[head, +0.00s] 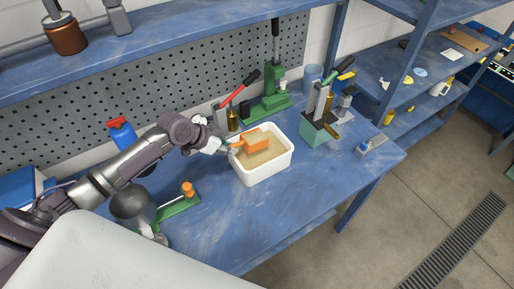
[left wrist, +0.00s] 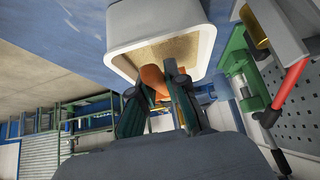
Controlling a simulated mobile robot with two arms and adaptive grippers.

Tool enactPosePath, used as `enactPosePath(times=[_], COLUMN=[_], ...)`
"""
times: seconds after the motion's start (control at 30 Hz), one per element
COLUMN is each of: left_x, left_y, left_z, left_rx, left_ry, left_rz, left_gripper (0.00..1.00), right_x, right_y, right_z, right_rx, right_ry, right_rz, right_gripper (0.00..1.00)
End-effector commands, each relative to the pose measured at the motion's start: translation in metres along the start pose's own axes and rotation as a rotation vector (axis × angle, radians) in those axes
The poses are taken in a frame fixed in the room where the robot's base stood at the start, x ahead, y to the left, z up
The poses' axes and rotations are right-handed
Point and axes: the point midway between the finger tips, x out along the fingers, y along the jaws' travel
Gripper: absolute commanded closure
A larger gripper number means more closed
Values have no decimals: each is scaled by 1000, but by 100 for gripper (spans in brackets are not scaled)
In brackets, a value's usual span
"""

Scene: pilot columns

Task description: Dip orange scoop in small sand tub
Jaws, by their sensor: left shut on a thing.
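The small sand tub (head: 263,175) is a white rectangular tub with tan sand, standing on the blue bench. It also shows in the left wrist view (left wrist: 150,22). The orange scoop (head: 256,141) is over the sand, inside the tub's outline; I cannot tell if it touches the sand. My left gripper (head: 224,147) is at the tub's left rim, shut on the scoop's handle. In the left wrist view the dark fingers (left wrist: 160,95) close around the orange scoop (left wrist: 153,78), with the tub beyond. My right gripper is not in view.
Behind the tub stand a green press (head: 277,85) and a red-handled lever tool (head: 236,96). A teal box (head: 314,135) with tools is to the right. A green stand with an orange knob (head: 187,189) is front left. The bench front is clear.

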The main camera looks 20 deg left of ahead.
Motion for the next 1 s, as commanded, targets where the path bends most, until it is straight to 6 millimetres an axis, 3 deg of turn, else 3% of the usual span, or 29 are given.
enactPosePath(times=[0.6, 1.0], left_x=[-31, -34], left_y=[0, 0], left_z=[-10, -11], left_rx=[1, 0], left_ry=[113, 126], left_rz=[0, -1], left_gripper=[100, 100], right_x=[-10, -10], right_y=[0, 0], right_z=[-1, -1], right_rx=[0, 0], right_ry=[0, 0], right_rz=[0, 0], right_gripper=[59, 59])
